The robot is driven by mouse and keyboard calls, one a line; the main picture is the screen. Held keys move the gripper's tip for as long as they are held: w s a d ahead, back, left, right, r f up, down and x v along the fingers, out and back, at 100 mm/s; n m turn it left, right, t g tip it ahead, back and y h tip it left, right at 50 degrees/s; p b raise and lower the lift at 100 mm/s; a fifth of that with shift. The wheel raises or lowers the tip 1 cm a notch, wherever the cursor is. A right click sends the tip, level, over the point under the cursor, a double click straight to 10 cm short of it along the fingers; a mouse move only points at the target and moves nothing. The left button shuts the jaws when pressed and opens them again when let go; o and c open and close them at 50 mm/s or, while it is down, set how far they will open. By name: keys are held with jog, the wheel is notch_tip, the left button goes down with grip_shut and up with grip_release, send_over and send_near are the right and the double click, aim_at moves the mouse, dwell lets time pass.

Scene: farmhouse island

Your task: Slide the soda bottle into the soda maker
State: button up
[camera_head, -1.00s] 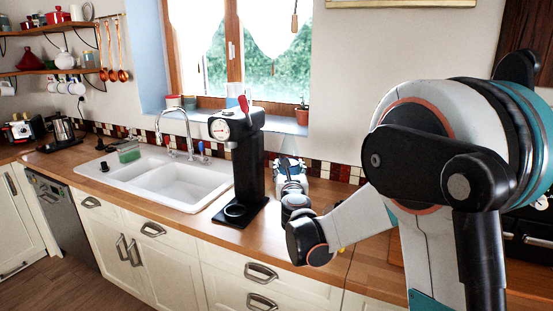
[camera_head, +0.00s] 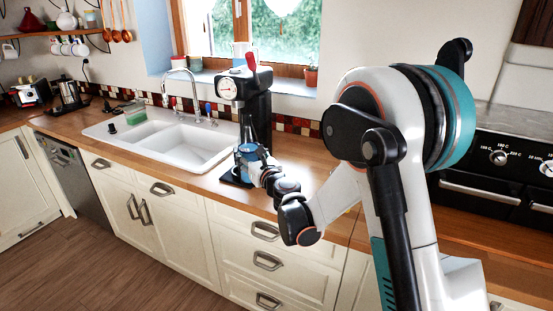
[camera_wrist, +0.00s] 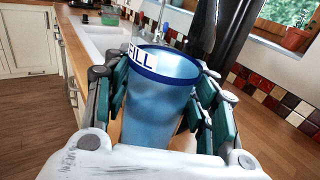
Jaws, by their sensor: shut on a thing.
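The soda maker (camera_head: 258,105) is a black column with a white dial and a red lever, standing on the counter beside the sink. My gripper (camera_head: 246,158) is at its front, low near its base plate (camera_head: 234,180). In the wrist view, my gripper (camera_wrist: 155,82) is shut on the translucent blue soda bottle (camera_wrist: 160,105), with green-padded fingers on both sides. The bottle has a dark blue rim band and a white label with lettering. In the head view the bottle is small and mostly hidden by my gripper. The soda maker's dark column (camera_wrist: 225,35) rises behind the bottle.
A white double sink (camera_head: 180,145) with a chrome faucet (camera_head: 185,85) is left of the soda maker. The wooden counter (camera_head: 310,165) to its right is mostly clear. A tiled backsplash and a window sill with a potted plant (camera_head: 311,76) are behind. A black stove (camera_head: 500,180) is at right.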

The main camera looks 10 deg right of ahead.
jog(key=w+a+n+g+y, duration=0.1)
jog(key=w+a+n+y, duration=0.1)
jog(key=a, duration=0.9)
jog(key=shift+w+r+n+g+y, duration=0.35)
jog(key=shift+w+y, duration=0.2)
jog(key=shift+y, duration=0.35)
jog(key=shift+f+b, duration=0.25)
jog(key=shift+b, duration=0.2)
jog(key=shift+w+d+f+b, duration=0.1)
jog(key=shift+w+f+b, duration=0.05)
jog(key=shift+f+b, duration=0.55)
jog(key=shift+w+d+f+b, duration=0.1)
jog(key=shift+f+b, duration=0.35)
jog(key=shift+f, duration=0.35)
jog(key=shift+w+d+f+b, duration=0.1)
jog(key=shift+w+f+b, duration=0.05)
jog(key=shift+f+b, duration=0.55)
jog(key=shift+w+d+f, duration=0.1)
jog(key=shift+w+d, duration=0.55)
jog(key=shift+w, duration=0.2)
jog(key=shift+w, duration=0.1)
jog(key=shift+w+d, duration=0.65)
jog(key=shift+w, duration=0.25)
jog(key=shift+w+d, duration=0.1)
jog(key=shift+w, duration=0.05)
